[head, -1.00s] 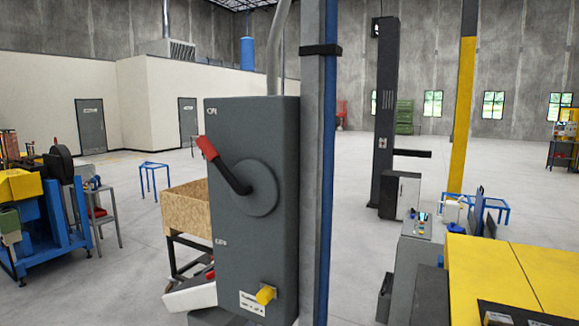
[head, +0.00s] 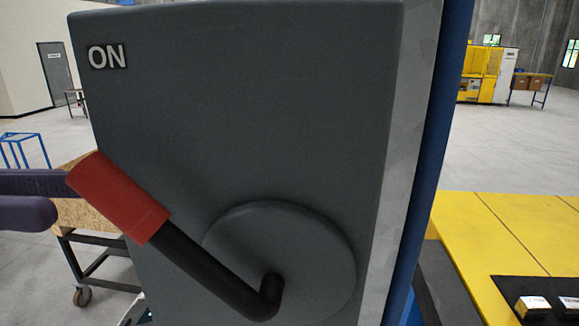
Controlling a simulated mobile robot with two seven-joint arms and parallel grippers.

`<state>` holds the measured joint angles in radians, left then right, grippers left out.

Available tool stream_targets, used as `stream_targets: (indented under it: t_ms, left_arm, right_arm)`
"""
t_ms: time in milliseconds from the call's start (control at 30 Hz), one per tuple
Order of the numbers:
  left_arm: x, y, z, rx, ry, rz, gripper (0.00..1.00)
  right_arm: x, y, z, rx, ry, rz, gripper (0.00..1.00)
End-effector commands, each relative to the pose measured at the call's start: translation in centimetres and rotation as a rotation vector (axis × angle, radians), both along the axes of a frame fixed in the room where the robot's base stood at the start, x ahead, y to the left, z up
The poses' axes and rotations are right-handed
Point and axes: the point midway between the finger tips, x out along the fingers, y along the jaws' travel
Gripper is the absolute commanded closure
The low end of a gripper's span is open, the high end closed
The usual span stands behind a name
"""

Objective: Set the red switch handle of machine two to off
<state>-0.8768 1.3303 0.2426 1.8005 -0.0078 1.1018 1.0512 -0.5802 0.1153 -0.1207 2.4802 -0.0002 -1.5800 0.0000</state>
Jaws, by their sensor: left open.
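The switch handle is a black bent lever with a red grip (head: 118,197). It runs from a round grey disc (head: 325,260) up and left, toward the white "ON" label (head: 107,55) on the dark grey switch box (head: 250,110). My left gripper (head: 62,198) comes in from the left edge with dark purple fingers. It is open, and its fingertips are close beside the left end of the red grip. The upper finger meets the grip's edge in the picture; I cannot tell if they touch. The lower part of the box is out of view. My right gripper is not in view.
A blue post (head: 430,150) runs up the box's right side. A yellow table (head: 520,225) stands at the right with small boxes on a black mat. A wooden bin (head: 85,215) on a wheeled cart is behind the gripper at the left.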

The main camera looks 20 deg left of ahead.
Motion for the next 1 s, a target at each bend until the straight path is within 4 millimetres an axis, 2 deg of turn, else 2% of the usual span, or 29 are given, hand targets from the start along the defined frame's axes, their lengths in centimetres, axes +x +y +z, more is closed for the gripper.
stream_targets:
  t_ms: [200, 400, 600, 900, 1000]
  left_arm:
    - [1.4, -4.1, -0.4, 0.0, -0.006, -0.006, 0.56]
    - [2.7, -6.9, -0.7, 0.001, -0.009, -0.002, 0.56]
    - [3.2, -8.1, -0.3, 0.002, -0.004, 0.001, 0.56]
    - [3.2, -8.3, 0.0, 0.002, 0.0, 0.003, 0.56]
    - [3.2, -8.3, 0.0, 0.002, -0.001, 0.003, 0.65]
  right_arm:
    - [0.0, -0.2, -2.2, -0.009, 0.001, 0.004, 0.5]
    - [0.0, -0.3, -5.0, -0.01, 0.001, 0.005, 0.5]
    - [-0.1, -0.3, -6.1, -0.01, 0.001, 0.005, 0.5]
    - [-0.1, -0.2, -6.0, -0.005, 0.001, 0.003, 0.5]
    - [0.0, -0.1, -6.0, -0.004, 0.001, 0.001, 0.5]
